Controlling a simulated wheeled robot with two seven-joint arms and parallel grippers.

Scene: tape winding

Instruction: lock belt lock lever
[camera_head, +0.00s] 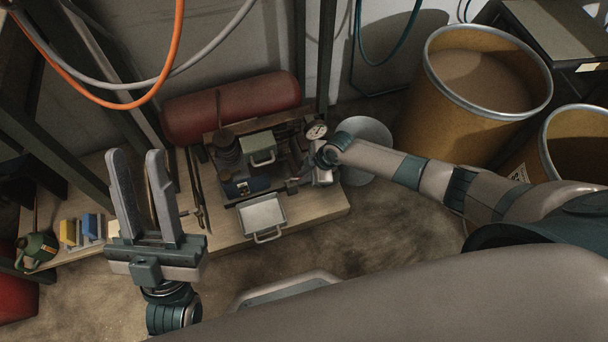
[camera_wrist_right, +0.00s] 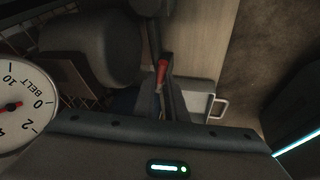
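The tape machine sits on the wooden board (camera_head: 235,232) in the head view. A round gauge (camera_head: 316,131) stands at its right side; in the right wrist view the gauge (camera_wrist_right: 18,108) reads BELT. A dark lever with a red tip (camera_wrist_right: 162,68) shows in the right wrist view, ahead of my right gripper's housing; I cannot tell whether they touch. My right gripper (camera_head: 323,172) is at the machine's right side, below the gauge. My left gripper (camera_head: 139,158) is open and empty, fingers pointing up, left of the machine.
A grey tray with a handle (camera_head: 262,214) is at the machine's front. A red cylinder (camera_head: 230,105) lies behind it. Large drums (camera_head: 480,90) stand at the right. Blue and yellow blocks (camera_head: 80,230) and a green can-like object (camera_head: 38,249) lie at the left. Hoses hang above.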

